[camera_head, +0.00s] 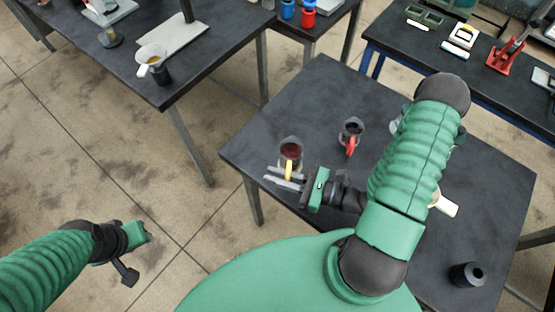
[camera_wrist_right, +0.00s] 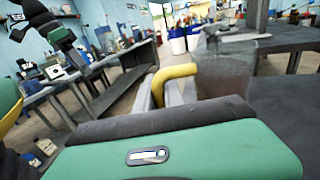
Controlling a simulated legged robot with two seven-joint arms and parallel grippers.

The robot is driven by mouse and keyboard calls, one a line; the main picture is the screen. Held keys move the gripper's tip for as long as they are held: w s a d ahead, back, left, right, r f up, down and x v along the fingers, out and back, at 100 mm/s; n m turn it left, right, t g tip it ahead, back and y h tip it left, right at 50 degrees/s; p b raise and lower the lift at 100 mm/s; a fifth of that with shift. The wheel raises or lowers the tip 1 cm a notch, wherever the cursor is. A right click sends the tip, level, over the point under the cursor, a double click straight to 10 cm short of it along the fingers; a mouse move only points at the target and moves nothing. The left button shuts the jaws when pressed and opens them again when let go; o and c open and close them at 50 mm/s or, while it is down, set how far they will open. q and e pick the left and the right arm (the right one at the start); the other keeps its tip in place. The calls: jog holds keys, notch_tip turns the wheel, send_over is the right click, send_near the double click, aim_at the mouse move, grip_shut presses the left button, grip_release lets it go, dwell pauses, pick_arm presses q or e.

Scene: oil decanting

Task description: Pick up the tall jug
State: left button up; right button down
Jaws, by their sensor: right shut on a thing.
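A clear jug with a yellow handle and dark red liquid (camera_head: 291,151) is near the left side of the middle table and looks taller than the red-handled one. My right gripper (camera_head: 286,180) is shut on its yellow handle. In the right wrist view the yellow handle (camera_wrist_right: 178,73) lies between the fingers, with the see-through jug body just beyond. The jug looks upright; I cannot tell whether its base touches the table. My left gripper (camera_head: 138,234) hangs over the floor at lower left, away from the tables; its fingers do not show clearly.
A smaller jug with a red handle (camera_head: 352,130) stands behind and right. A white handle (camera_head: 445,205) shows partly behind my right arm. A black cylinder (camera_head: 467,274) stands at the table's near right. A funnel (camera_head: 151,56) is on the left table (camera_head: 110,50).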

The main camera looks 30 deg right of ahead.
jog(key=shift+s+a+r+p, duration=0.1)
jog(key=shift+s+a+p, duration=0.55)
jog(key=shift+s, duration=0.25)
jog(key=shift+w, duration=0.1)
